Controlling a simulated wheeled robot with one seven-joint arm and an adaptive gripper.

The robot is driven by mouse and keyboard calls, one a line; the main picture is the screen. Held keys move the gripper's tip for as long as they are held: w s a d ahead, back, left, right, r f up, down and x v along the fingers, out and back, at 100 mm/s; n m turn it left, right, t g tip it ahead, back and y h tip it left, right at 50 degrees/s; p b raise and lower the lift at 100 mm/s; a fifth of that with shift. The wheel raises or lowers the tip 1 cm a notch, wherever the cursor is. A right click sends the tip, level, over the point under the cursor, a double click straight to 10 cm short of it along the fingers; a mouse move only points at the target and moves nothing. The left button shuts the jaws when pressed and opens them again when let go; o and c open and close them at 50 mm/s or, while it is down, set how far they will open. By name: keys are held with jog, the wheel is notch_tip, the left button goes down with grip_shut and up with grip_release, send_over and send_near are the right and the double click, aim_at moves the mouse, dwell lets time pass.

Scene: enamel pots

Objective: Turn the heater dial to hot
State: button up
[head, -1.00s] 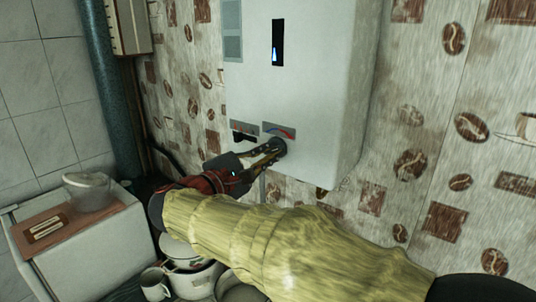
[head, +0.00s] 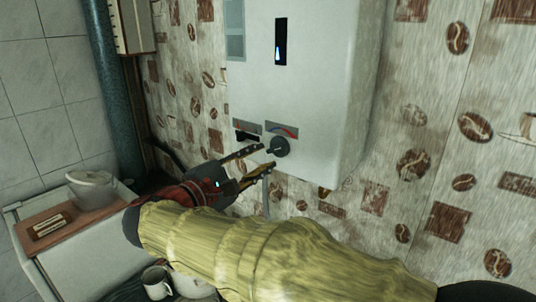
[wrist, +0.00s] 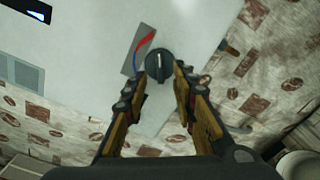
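The white heater (head: 310,95) hangs on the wall. Its black round dial (head: 279,147) sits at the lower front, beside a label with a blue and red arc (head: 283,130). My gripper (head: 263,158) is open, its two fingers apart just left of and below the dial. In the wrist view the dial (wrist: 158,66) lies just beyond the gap between the fingertips of my gripper (wrist: 165,80), with nothing held. A pale mark on the dial runs up and down in that view. The small window (head: 280,42) shows a blue flame.
A black slider (head: 245,137) is left of the dial. A pipe (head: 266,192) runs below the heater. A white cabinet with a board and lidded container (head: 91,189) stands at lower left. A mug (head: 156,282) and pots are below my arm.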

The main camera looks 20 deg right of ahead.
jog(key=v, duration=0.7)
